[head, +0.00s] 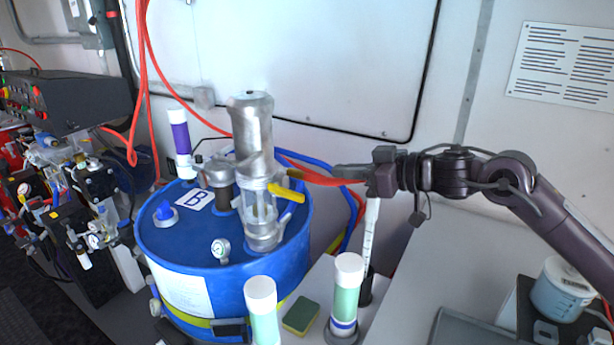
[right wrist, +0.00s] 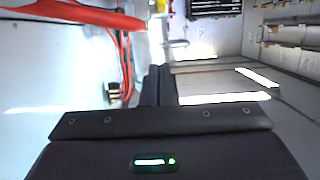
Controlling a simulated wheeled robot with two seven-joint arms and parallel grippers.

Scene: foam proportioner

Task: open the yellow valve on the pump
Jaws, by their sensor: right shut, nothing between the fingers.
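The pump (head: 255,150) is a silver upright cylinder standing on the blue drum (head: 225,275) marked B. The yellow valve (head: 287,192) is a short yellow lever on the pump's right side, pointing right and slightly down. A smaller yellow piece (head: 295,173) shows just above it. My right gripper (head: 340,171) comes in from the right, right of the valve and apart from it in the picture. Its fingers are shut and empty; they also show in the right wrist view (right wrist: 157,84). My left gripper is not in view.
A red hose (head: 325,179) passes from the pump towards my right gripper and shows large in the right wrist view (right wrist: 80,12). Blue hoses run behind. White-capped bottles (head: 347,290) and a sponge (head: 300,316) stand in front. Dark machinery (head: 65,100) is at the left.

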